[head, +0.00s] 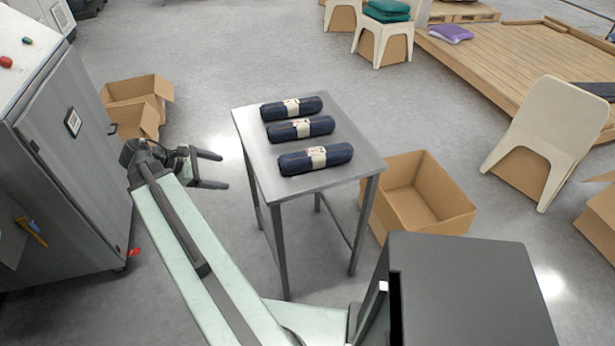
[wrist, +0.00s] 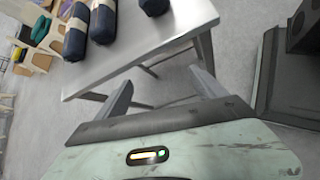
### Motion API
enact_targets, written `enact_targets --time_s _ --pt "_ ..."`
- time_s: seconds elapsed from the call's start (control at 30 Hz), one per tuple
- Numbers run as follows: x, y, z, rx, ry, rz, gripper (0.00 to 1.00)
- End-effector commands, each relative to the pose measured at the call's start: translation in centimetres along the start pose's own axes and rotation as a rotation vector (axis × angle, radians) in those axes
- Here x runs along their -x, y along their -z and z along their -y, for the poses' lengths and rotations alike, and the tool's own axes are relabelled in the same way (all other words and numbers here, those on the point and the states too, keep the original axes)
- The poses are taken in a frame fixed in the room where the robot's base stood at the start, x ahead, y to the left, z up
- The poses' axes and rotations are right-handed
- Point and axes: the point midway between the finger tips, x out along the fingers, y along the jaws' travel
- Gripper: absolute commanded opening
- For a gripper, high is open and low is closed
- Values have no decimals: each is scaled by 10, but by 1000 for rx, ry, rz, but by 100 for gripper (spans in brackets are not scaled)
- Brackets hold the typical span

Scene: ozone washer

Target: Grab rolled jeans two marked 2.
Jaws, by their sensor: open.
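Three dark blue rolled jeans, each with a pale band, lie side by side on a grey metal table: a far roll (head: 275,111), a middle roll (head: 318,126) and a near roll (head: 335,155). I cannot read the marks on the bands, so I cannot tell which is number 2. In the wrist view, parts of the rolls show at the top: one at left (wrist: 76,32), one beside it (wrist: 103,22) and one further right (wrist: 155,6). My gripper (head: 223,170) is open and empty, left of the table and apart from the rolls. Its two fingers show in the wrist view (wrist: 161,78).
The table (head: 262,160) has bare margins around the rolls. An open cardboard box (head: 440,205) stands right of it. A grey cabinet (head: 75,170) and more boxes (head: 135,118) are at left. Chairs (head: 545,125) and a wooden platform (head: 500,60) are at right. Floor behind the table is clear.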

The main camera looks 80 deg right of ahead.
Motion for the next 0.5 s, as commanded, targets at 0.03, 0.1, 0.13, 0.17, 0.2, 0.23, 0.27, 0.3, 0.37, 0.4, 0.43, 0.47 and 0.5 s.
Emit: enact_targets --time_s 0.03,0.1,0.13,0.17,0.2,0.23,0.27,0.3,0.37,0.4,0.43,0.47,0.5 --pt "-49 -27 -2 42 33 94 80" --pt "-86 -71 -3 115 79 204 80" --pt "-97 -87 -2 142 99 241 80" --pt "-106 -100 -1 166 118 272 80" --pt "-115 -115 0 191 139 305 80" --pt "-120 -124 1 206 152 324 80" --pt "-124 -131 2 219 162 338 80" --pt "-126 -137 2 230 171 351 80" --pt "-128 -142 2 239 178 360 80" --pt "-127 -143 2 241 178 361 80" --pt "-128 -143 2 242 178 361 80" --pt "-129 -144 2 241 178 361 80" --pt "-132 -144 3 241 178 360 80"
